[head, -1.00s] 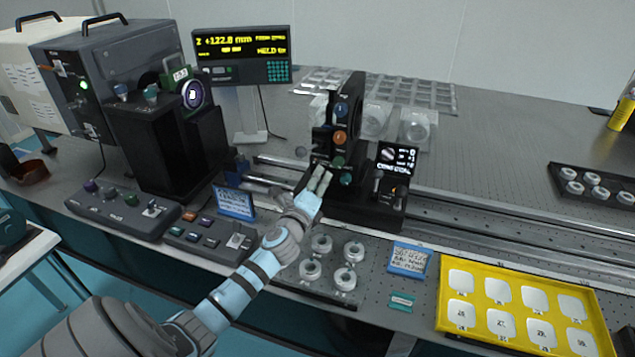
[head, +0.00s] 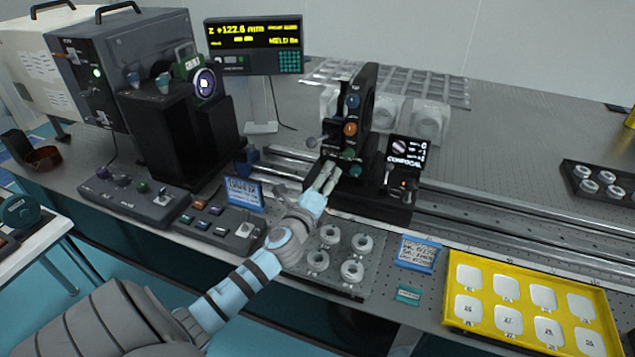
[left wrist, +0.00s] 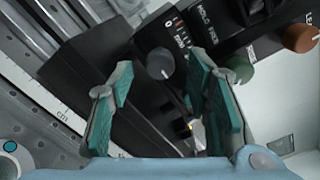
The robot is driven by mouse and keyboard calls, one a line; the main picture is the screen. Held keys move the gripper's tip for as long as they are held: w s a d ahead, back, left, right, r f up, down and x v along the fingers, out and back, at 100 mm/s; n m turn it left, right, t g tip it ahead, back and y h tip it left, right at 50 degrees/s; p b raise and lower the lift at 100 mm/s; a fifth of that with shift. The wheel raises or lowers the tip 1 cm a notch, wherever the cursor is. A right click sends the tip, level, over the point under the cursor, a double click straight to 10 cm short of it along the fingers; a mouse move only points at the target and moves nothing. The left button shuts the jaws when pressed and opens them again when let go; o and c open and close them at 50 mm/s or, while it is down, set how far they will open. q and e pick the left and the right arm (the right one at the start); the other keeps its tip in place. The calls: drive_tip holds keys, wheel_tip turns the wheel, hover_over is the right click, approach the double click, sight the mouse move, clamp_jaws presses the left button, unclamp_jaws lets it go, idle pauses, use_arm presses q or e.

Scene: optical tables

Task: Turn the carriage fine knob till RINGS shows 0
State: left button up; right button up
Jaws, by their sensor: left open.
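The black carriage (head: 372,100) stands upright on the rail and bears blue, orange (head: 350,129) and green knobs on its side. Beside it a small screen (head: 407,151) shows a round picture and lines of white text, too small to read surely. My left gripper (head: 329,177) is open at the carriage's lower front. In the left wrist view its two teal fingers (left wrist: 165,105) stand apart, with a grey knob (left wrist: 160,63) beyond the gap beside a white tick scale. A green knob (left wrist: 238,70) lies right of the right finger. I cannot tell which is the fine knob. My right gripper is not in view.
A readout (head: 254,45) at the back shows about z +122.8 mm. Control boxes (head: 135,197) lie left of my arm. A plate with several ring mounts (head: 352,270) and a yellow tray (head: 468,324) lie in front. A scaled rail (left wrist: 60,108) runs beside the carriage.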

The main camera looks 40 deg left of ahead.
use_arm(q)
drive_tip(key=v, duration=0.9)
drive_tip(key=shift+s+d, duration=0.1)
drive_tip(key=shift+d, duration=0.05)
